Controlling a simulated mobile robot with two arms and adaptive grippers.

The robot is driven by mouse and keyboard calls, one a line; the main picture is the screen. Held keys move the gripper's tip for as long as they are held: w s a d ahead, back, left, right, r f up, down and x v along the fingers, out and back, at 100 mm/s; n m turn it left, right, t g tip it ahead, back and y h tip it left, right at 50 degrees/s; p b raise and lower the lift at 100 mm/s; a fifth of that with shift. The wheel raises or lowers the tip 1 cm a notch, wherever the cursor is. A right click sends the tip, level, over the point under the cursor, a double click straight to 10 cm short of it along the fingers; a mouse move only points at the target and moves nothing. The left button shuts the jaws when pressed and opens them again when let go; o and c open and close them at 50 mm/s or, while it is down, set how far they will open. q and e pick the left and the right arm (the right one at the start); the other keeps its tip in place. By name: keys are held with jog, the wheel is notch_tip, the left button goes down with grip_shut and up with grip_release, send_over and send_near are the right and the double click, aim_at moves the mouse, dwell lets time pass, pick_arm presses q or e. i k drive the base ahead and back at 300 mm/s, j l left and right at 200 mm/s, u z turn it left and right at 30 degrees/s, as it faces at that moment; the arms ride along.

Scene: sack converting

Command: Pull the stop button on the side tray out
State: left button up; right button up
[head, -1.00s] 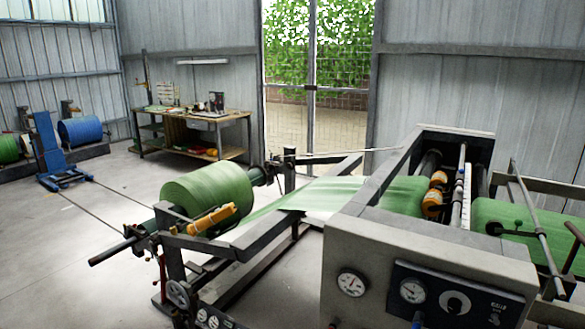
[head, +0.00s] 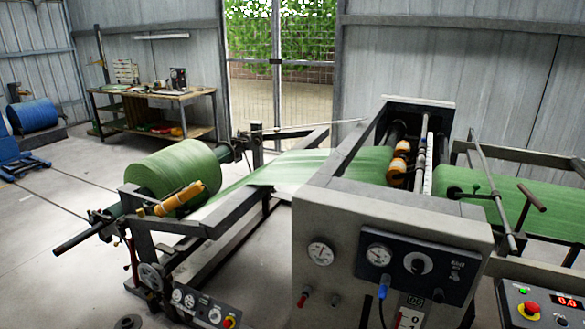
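A red mushroom button (head: 529,308) on a yellow base sits on a dark control panel (head: 562,318) at the bottom right of the head view. A red digital display is beside it. A second, smaller red button (head: 228,322) with yellow around it is on a low gauge panel (head: 190,299) at the bottom left of the machine. I cannot tell which of them is on the side tray, nor whether either is pressed in or out. Neither of my grippers is in view.
The grey machine housing (head: 335,226) with gauges stands in front of me. A green roll (head: 178,172) on a long shaft is at its left, and green web runs through to the right. A workbench (head: 180,97) stands behind. The floor at the left is mostly clear.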

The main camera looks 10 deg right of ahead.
aim_at(531, 307)
jog(key=z, duration=1.9)
